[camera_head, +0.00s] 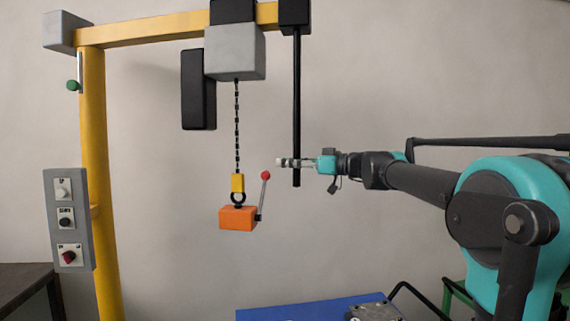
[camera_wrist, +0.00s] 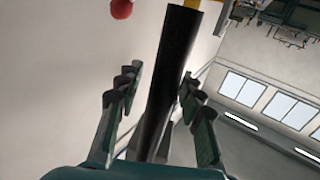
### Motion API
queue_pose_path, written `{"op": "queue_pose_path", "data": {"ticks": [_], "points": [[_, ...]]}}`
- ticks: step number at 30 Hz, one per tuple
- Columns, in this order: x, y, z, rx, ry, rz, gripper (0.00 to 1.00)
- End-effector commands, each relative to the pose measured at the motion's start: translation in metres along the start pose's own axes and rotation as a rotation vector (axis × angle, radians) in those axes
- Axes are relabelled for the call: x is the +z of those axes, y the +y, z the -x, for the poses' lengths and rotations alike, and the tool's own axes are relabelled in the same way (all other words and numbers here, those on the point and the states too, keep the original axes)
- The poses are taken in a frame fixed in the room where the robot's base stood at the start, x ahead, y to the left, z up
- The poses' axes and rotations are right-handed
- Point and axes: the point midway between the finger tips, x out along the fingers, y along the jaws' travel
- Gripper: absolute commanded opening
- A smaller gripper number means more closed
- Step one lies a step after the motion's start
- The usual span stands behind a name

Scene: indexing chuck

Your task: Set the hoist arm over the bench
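The yellow hoist arm (camera_head: 150,31) runs from a yellow post (camera_head: 95,150) at the left to a black end block (camera_head: 294,15). A black rod (camera_head: 297,90) hangs from that block. My gripper (camera_head: 290,162) is at the lower part of the rod. In the wrist view the rod (camera_wrist: 172,75) passes between the fingers of my gripper (camera_wrist: 160,88), which stand apart, with a clear gap on the left side. The gripper looks open around the rod. A blue-topped bench (camera_head: 265,313) shows at the bottom; most of it is out of frame.
A grey hoist body (camera_head: 235,52) carries a chain and yellow hook (camera_head: 237,184) with an orange block (camera_head: 237,218) hanging in the air. A red-knobbed lever (camera_head: 265,176) stands beside it. A control box (camera_head: 68,219) is on the post. A dark table (camera_head: 22,283) is lower left.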

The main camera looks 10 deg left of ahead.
Motion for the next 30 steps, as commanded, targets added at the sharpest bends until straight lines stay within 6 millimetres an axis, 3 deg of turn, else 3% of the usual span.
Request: {"op": "queue_pose_path", "data": {"ticks": [4,13,22,30], "points": [[0.0001,-0.0005,-0.0095,0.0,0.0,0.0,0.37],[0.0001,-0.0002,-0.0111,0.0,0.0,0.0,0.37],[0.0001,-0.0002,-0.0109,0.0,0.0,0.0,0.01],[0.0001,-0.0002,-0.0109,0.0,0.0,0.0,0.0]]}}
